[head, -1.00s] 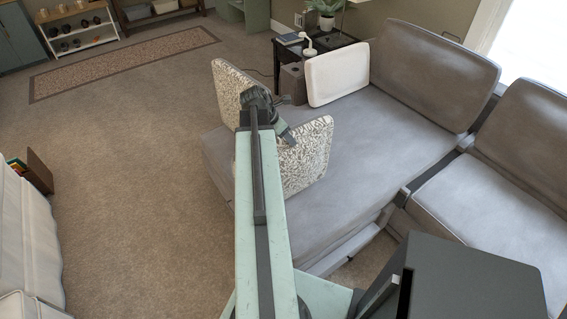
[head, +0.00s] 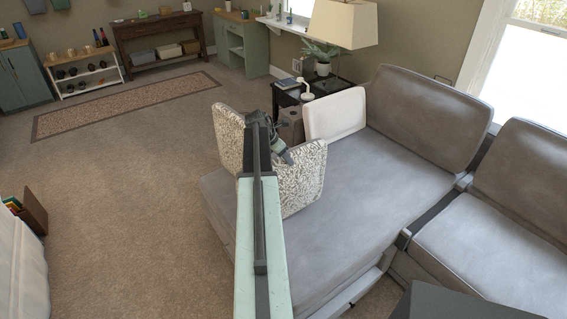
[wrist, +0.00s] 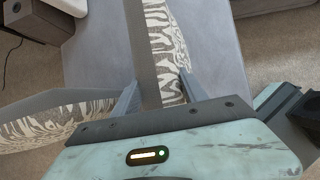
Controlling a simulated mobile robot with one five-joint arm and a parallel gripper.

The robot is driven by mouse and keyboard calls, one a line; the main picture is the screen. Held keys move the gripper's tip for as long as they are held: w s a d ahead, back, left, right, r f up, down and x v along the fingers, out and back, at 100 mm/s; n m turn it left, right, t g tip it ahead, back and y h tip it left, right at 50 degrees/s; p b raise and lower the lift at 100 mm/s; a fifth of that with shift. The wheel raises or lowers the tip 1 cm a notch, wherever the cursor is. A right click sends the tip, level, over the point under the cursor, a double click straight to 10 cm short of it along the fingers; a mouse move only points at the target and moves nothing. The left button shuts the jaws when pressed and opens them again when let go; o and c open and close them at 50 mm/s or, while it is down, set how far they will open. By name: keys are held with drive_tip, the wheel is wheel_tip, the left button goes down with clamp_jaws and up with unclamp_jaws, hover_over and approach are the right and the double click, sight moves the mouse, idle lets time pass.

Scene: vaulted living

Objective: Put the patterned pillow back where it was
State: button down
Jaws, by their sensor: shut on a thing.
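My gripper (head: 275,138) is above the near-left end of the grey sofa seat. In the wrist view its fingers (wrist: 158,95) are shut on a patterned pillow (wrist: 172,45), one on each side of its plain grey edge. Patterned cream-and-grey pillow faces show on both sides of my arm in the head view: one on the left (head: 229,137) and one on the right (head: 304,180). A further patterned face with a grey edge (wrist: 40,132) is at the lower left of the wrist view. My arm hides where the pieces meet, so I cannot tell if they touch.
The grey sofa (head: 350,190) has a clear seat right of the pillows. A white pillow (head: 335,114) leans at its far end, beside a dark side table (head: 290,97) with a lamp (head: 343,22). Open carpet (head: 120,190) lies to the left.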

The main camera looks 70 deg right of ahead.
drive_tip(key=shift+w+d, duration=0.25)
drive_tip(key=shift+d, duration=0.3)
drive_tip(key=shift+w+d, duration=0.1)
drive_tip(key=shift+d, duration=0.15)
drive_tip(key=shift+d+f+b, duration=0.15)
drive_tip(key=shift+f+b, duration=0.25)
wheel_tip(320, 180, down, 3)
drive_tip(key=b, duration=0.3)
drive_tip(key=shift+f, duration=0.1)
drive_tip(key=c, duration=0.6)
unclamp_jaws()
drive_tip(key=shift+w, duration=0.1)
